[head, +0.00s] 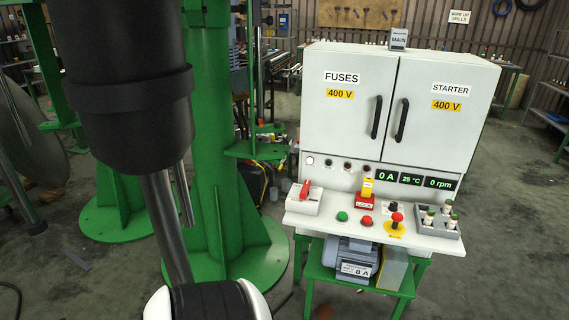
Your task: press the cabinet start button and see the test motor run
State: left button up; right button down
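The white cabinet (446,130) stands right of centre with both doors shut, labelled FUSES and STARTER, 400 V each. Its displays (411,179) read 0 A, 25 °C and 0 rpm. On the ledge below are a green button (342,216), a red button (366,220) and a red mushroom button (397,217) on a yellow disc. A grey motor (352,256) with an "8 A" label sits on the green stand underneath; no motion can be read from one frame. Neither of my grippers is in view, and nothing is seen touching the buttons.
A red-handled switch (305,189), a red and yellow lock piece (366,192) and a grey holder (428,228) with several fuse-like cylinders are on the ledge. A black cylinder (130,90) with a metal shaft blocks the left foreground. A green column (215,140) stands left of the cabinet.

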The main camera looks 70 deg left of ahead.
aim_at(341, 215)
jog(key=i+j+u, duration=0.1)
jog(key=u, duration=0.3)
jog(key=i+u, duration=0.55)
jog(key=u, duration=0.3)
jog(key=i+u, duration=0.2)
jog(key=u, duration=0.2)
jog(key=i+j, duration=0.3)
jog(key=i, duration=0.15)
jog(key=i+j+u, duration=0.1)
jog(key=i+j, duration=0.25)
jog(key=i, duration=0.1)
